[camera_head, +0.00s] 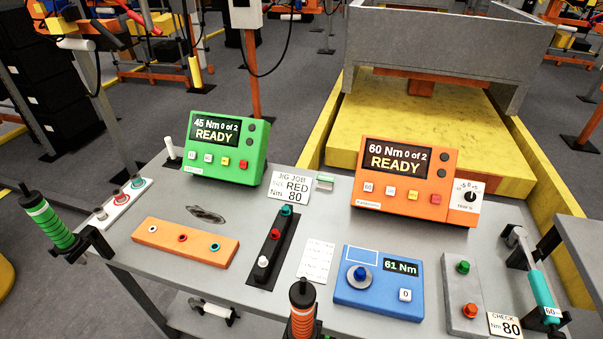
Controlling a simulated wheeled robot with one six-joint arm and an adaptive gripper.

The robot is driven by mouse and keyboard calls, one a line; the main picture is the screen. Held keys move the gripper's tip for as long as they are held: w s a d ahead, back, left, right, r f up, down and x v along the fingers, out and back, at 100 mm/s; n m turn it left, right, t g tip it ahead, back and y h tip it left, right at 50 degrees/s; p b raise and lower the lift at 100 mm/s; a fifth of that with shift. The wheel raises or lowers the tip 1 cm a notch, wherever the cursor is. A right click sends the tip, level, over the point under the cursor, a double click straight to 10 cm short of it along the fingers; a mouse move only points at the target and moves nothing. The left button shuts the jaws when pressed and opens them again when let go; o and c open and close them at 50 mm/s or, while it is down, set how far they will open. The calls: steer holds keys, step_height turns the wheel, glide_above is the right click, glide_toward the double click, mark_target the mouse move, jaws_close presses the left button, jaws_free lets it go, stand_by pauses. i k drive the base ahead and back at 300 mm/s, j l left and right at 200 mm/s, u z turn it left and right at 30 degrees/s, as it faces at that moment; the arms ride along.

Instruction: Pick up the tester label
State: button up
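A blue tester (377,286) with a dark display reading 61 Nm sits at the front middle of the grey bench top. It has a blue knob, a small 0 button and a white-outlined rectangle with no card in it. No card is plainly marked as the tester label. A small white card (504,325) reading CHECK Nm 80 lies at the bench's front right, beside a grey block with green and red knobs. Another white card (290,187) reads JIG JOB RED 80 and stands between the two controllers. My gripper is not in view.
A green controller (226,148) and an orange controller (403,177) stand at the back. A green-handled tool (45,219), an orange-handled tool (302,312) and a teal-handled tool (542,288) sit around the bench edges. A printed white sheet (317,260) lies left of the tester.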

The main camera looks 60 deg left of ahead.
mark_target(320, 177)
steer(key=u, duration=1.5)
